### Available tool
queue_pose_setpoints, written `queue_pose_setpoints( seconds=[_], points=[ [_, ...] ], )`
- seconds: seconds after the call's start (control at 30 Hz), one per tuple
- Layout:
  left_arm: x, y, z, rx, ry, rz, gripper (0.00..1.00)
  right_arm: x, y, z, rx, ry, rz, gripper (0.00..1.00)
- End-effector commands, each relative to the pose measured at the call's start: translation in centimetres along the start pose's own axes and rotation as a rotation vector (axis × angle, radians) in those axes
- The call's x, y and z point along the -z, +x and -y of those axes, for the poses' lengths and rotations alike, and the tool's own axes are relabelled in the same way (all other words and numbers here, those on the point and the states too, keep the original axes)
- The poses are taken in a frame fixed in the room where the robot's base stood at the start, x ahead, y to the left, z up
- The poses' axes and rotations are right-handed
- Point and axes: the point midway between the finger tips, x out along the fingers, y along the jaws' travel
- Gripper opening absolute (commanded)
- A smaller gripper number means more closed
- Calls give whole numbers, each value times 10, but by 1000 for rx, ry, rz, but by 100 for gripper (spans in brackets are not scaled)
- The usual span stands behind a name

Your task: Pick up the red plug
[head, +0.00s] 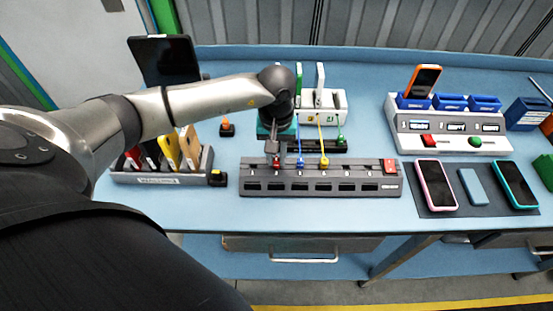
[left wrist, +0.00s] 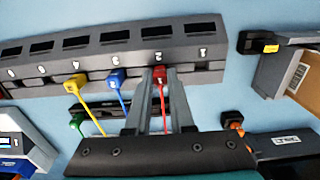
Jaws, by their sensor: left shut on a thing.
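In the head view my left gripper (head: 275,158) points down at the left part of the strip (head: 320,188), hiding most of the red plug. I cannot tell whether the plug is seated in the strip. My right gripper is not in view.
A blue plug (left wrist: 116,78) and a yellow plug (left wrist: 76,83) sit beside the red one, with their cables trailing. A rack of coloured cases (head: 165,178) stands left. A white charging dock (head: 450,143) and phones (head: 435,187) lie right.

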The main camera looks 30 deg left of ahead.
Motion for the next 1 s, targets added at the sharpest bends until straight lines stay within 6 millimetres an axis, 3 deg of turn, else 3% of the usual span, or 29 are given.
queue_pose_setpoints(
  seconds=[0.37,0.57,0.77,1.0],
  points=[
    [0,-1,0,-1,0,-1,0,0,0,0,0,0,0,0],
    [1,-16,-1,-3,-1,-3,0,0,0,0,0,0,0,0],
    [2,-56,-1,-4,0,-8,0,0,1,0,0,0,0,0],
    [2,-128,-1,-4,0,-8,0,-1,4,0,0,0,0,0]
  ],
)
